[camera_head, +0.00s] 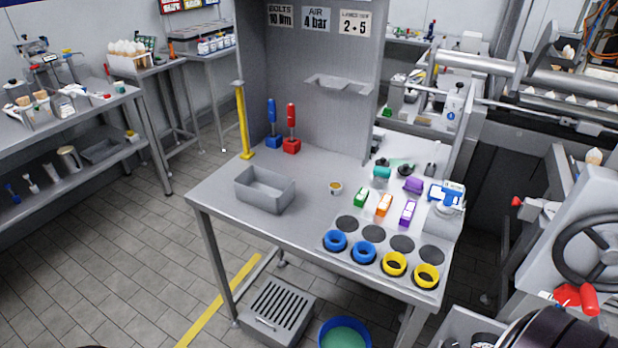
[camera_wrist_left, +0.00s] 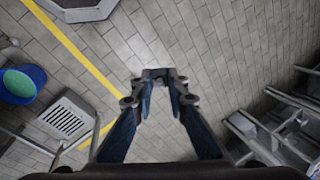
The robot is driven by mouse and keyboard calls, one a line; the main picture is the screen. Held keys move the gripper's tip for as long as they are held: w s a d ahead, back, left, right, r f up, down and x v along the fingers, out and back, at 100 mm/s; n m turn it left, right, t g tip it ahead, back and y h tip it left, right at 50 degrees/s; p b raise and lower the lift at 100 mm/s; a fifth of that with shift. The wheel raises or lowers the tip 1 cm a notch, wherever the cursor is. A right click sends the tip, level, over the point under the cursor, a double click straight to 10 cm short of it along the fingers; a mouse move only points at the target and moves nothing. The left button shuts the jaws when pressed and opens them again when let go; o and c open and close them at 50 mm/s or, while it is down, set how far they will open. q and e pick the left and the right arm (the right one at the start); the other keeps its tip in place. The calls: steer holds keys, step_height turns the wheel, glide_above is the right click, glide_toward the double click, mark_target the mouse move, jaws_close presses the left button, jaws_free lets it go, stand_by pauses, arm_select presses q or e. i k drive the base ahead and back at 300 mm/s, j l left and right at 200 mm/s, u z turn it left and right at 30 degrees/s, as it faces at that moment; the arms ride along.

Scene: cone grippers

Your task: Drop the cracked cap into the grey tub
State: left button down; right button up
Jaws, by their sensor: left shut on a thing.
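The grey tub (camera_head: 256,198) is an open, empty-looking box on the left part of the steel workbench. A small round cream-and-brown thing (camera_head: 335,187) lies on the bench to its right; it is too small to tell whether it is a cap or cracked. In the left wrist view my left gripper (camera_wrist_left: 160,78) points down over the tiled floor. Its blue-sided fingers are shut on a small dark thing (camera_wrist_left: 156,73) at the tips, which I cannot identify. My left gripper is outside the head view. My right gripper is in neither view.
The workbench (camera_head: 225,187) also bears blue and yellow rings (camera_head: 364,252), coloured blocks (camera_head: 384,204), and red and blue upright tools (camera_head: 291,132). A yellow post (camera_head: 243,122) stands behind the tub. A blue bucket (camera_head: 345,336) and a slotted grey box (camera_head: 278,308) stand on the floor.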

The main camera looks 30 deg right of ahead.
mark_target(265, 189)
steer(key=i+j+z, duration=0.15)
steer(key=z, duration=0.25)
steer(key=i+j+z, duration=0.15)
steer(key=z, duration=0.3)
steer(key=i+j+z, duration=0.1)
steer(key=j+z, duration=0.3)
steer(key=i+j+z, duration=0.1)
steer(key=z, duration=0.3)
steer(key=j, duration=0.1)
